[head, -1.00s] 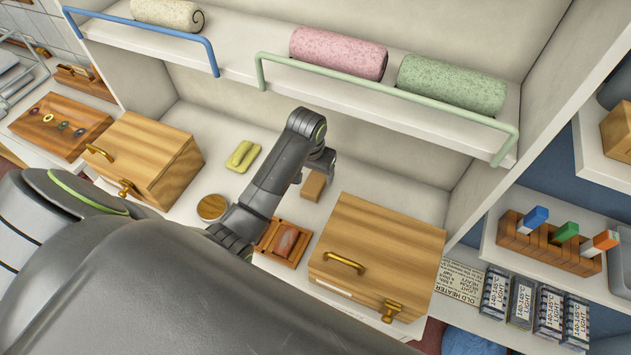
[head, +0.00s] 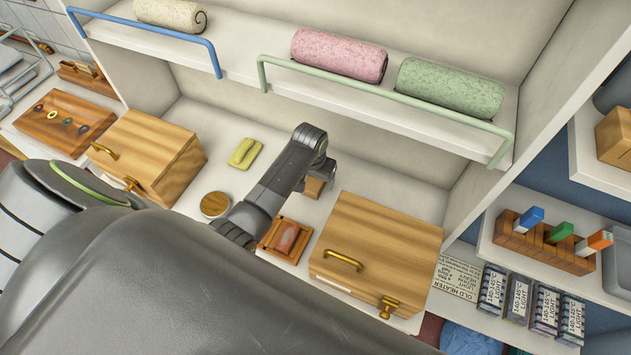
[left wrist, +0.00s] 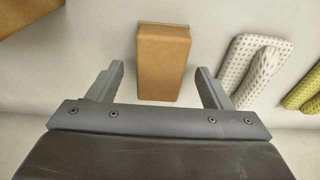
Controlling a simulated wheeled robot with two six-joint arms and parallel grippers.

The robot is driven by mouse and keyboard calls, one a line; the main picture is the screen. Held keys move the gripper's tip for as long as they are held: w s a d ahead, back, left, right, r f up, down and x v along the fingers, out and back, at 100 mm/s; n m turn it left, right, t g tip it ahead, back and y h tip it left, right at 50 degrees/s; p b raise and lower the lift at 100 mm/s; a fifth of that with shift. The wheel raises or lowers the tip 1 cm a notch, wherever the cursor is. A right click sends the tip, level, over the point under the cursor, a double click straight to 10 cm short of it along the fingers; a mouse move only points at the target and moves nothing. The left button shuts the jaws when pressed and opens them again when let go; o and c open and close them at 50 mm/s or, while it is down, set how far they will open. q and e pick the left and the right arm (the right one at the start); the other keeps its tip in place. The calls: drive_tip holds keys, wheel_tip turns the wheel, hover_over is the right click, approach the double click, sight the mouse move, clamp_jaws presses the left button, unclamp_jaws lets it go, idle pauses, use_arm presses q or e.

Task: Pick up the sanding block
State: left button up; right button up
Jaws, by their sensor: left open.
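The sanding block, a plain tan-brown block, lies on the white counter below the shelf; in the head view (head: 314,188) my arm covers part of it. In the left wrist view the block (left wrist: 163,62) shows whole, between and just beyond the fingers. My left gripper (left wrist: 160,75) is open and empty, with one finger on each side of the block in the picture and a gap on both sides. In the head view my left gripper (head: 322,170) is over the block, its fingers mostly hidden. My right gripper is not in view.
A white dotted pad (left wrist: 246,70) lies right of the block in the wrist view. A yellow pad (head: 244,153), a round wooden lid (head: 214,205), a small wooden tray (head: 272,240) and wooden boxes (head: 375,250) (head: 148,155) stand around. The shelf with rolled cloths overhangs behind.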

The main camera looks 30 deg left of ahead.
use_arm(q)
drive_tip(key=shift+f, duration=0.25)
drive_tip(key=shift+c, duration=0.4)
drive_tip(key=c, duration=1)
